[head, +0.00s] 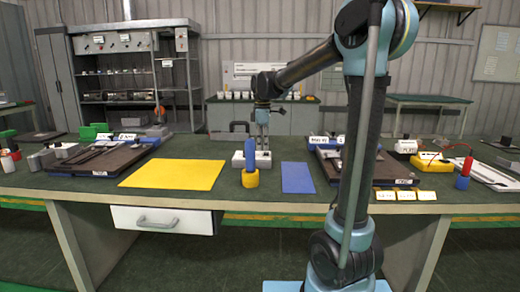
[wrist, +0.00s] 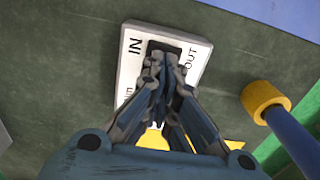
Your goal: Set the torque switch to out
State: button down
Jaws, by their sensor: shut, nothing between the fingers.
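The torque switch is a white box (wrist: 131,72) on the green worktop, marked IN on the left and OUT on the right in the wrist view. A dark lever or rocker (wrist: 176,47) sits near its upper middle. My gripper (wrist: 163,62) is shut and empty, its fingertips over the box, right by the dark part. They hide much of it, so its position and any contact are unclear. In the head view my gripper (head: 262,143) points straight down at the white box (head: 238,161), partly behind a blue-handled tool.
The blue tool with a yellow collar (head: 250,178) stands upright just in front of the box; its collar (wrist: 264,98) shows right of it in the wrist view. A yellow mat (head: 172,174) and a blue mat (head: 297,178) lie either side. Dark trays (head: 100,160) stand farther out.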

notch_tip(320, 180, up, 13)
jog(key=w, duration=0.2)
jog(key=shift+w+f, duration=0.2)
jog(key=shift+w, duration=0.15)
